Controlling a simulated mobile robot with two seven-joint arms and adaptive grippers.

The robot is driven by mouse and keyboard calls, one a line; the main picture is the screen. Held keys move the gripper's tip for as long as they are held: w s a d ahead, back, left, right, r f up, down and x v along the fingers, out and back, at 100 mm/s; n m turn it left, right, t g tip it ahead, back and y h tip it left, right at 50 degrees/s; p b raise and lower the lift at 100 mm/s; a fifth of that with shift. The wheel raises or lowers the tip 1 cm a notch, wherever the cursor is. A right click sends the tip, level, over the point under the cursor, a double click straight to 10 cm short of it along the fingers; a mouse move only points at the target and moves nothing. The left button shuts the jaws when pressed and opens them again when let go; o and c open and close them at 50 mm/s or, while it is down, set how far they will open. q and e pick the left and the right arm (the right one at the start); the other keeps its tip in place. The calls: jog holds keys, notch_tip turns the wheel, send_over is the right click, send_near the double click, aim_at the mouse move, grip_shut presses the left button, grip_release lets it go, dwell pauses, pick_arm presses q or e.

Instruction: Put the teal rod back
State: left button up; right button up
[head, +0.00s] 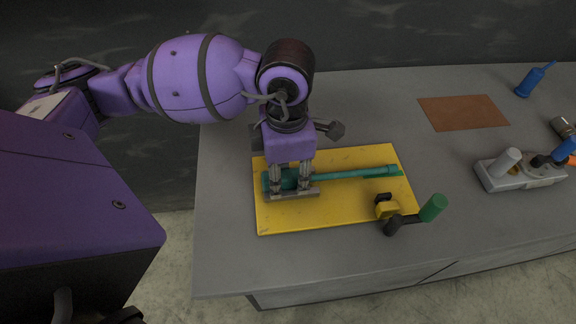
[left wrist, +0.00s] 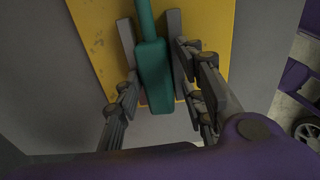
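The teal rod (head: 350,173) lies along the yellow board (head: 336,215), with its thick end at the left and a small collar at the right end. My left gripper (head: 291,186) is low over the thick end, one finger on each side of it. In the left wrist view the thick end of the teal rod (left wrist: 154,75) sits between the finger pads of the left gripper (left wrist: 157,60). The pads are very close to its sides; whether both press on it is not clear. The rod looks level on or just above the board. My right gripper is not in view.
A yellow and black piece with a green handle (head: 433,208) sits at the board's front right corner. A brown mat (head: 463,112) and a blue tool (head: 534,80) are at the back right. A grey holder (head: 520,172) stands at the right. The grey table (head: 225,230) is clear left of the board.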

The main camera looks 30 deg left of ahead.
aim_at(287, 173)
pick_arm(q)
jog(key=shift+w+r, duration=0.15)
jog(key=shift+r, duration=0.05)
jog(key=r, duration=0.7)
jog(key=shift+w+a+r, duration=0.15)
jog(key=shift+w+r, duration=0.15)
jog(key=shift+r, duration=0.05)
